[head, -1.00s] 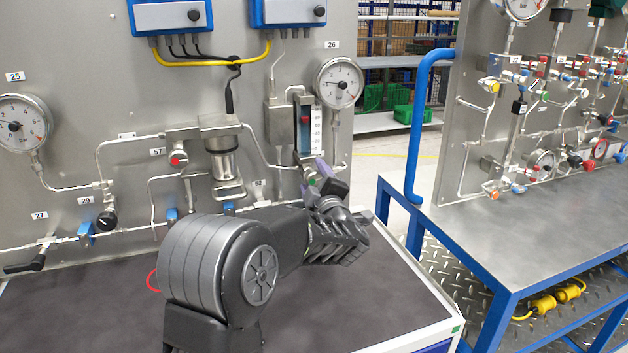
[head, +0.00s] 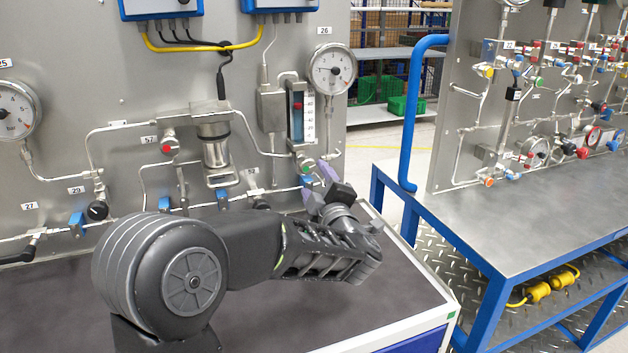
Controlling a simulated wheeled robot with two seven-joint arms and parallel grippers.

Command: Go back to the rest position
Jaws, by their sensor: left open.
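My left gripper (head: 318,182) is in the head view, at the lower right of the near gauge panel (head: 90,160). Its purple-tipped fingers point up and left toward the panel, below the flow meter (head: 297,112). It is open, and I see nothing held in it. My left arm reaches across in front of the panel, above the dark bench top, and hides part of the lower pipework. I cannot tell whether the fingertips touch the panel's fittings. My right gripper is not in view.
A round gauge (head: 332,69) sits above the gripper. The dark bench top (head: 400,300) is bare. To the right stands a second bench (head: 510,220) with a blue frame, a blue upright rail (head: 412,120) and another gauge panel. Yellow connectors (head: 540,291) lie on its lower shelf.

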